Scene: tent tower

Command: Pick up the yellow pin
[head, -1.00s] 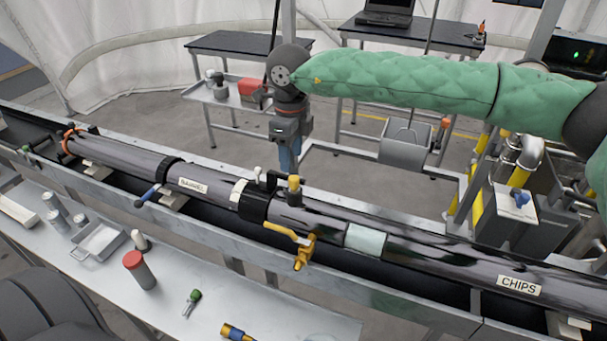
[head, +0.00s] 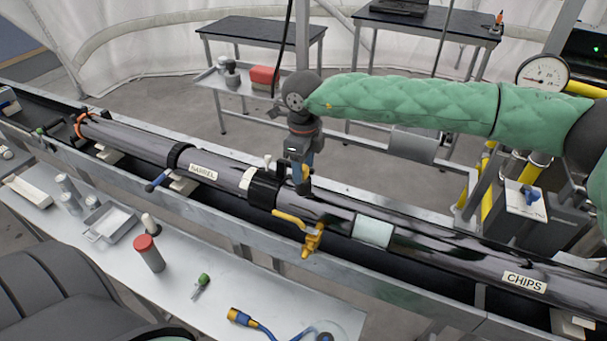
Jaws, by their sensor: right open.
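The yellow pin (head: 307,172) stands at the black clamp (head: 264,188) on the long dark tube; only a small yellow part shows beside my fingers. My right gripper (head: 303,186) points down from the green-sleeved arm and is open, with its fingers at the pin. I cannot tell whether they touch it or whether the pin is fully between them. My left gripper is not in view.
A yellow lever clamp (head: 312,240) sits on the tube just in front. The tube (head: 330,212) lies in a metal-railed trough. A bench (head: 215,255) in front holds a red-capped cylinder (head: 149,254), a green-topped tool (head: 202,285) and a yellow-blue connector (head: 240,317).

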